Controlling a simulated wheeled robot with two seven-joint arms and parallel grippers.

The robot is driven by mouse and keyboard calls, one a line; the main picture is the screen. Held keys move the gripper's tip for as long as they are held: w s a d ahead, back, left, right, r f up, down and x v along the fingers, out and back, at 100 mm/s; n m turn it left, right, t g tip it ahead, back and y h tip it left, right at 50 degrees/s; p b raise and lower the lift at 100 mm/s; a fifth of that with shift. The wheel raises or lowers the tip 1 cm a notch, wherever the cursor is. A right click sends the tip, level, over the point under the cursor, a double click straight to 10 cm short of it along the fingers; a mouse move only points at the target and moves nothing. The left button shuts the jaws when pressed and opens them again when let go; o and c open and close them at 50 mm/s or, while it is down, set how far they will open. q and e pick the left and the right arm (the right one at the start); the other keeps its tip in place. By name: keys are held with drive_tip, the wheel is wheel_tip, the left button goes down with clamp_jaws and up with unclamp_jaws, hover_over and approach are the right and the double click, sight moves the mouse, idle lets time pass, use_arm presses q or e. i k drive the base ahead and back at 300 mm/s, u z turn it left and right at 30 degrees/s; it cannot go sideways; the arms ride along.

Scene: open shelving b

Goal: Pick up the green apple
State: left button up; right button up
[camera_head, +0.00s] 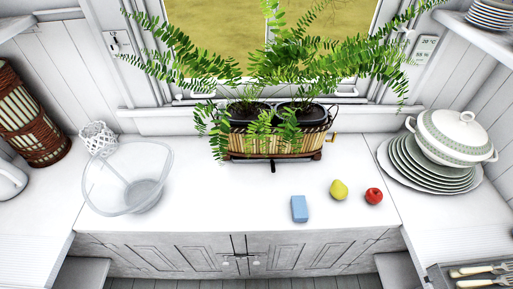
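A yellow-green fruit (339,190), which looks like the green apple, sits on the white counter (225,205) right of centre. A red apple (374,196) sits just to its right, with a small gap between them. A light blue block (299,209) stands to its left, nearer the counter's front edge. Nothing covers the green fruit. Neither of my grippers shows in the head view.
A clear glass bowl (128,195) stands at the left. A planter basket (262,142) with ferns stands at the back under the window. Stacked plates (400,175) under a tureen (455,133) are at the right. A cutlery tray (440,276) is at lower right. The counter between bowl and block is clear.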

sight(338, 190)
drive_tip(key=z, duration=0.6)
drive_tip(key=k, duration=0.45)
drive_tip(key=u, duration=1.05)
drive_tip(key=i, duration=0.9)
drive_tip(key=z, duration=0.55)
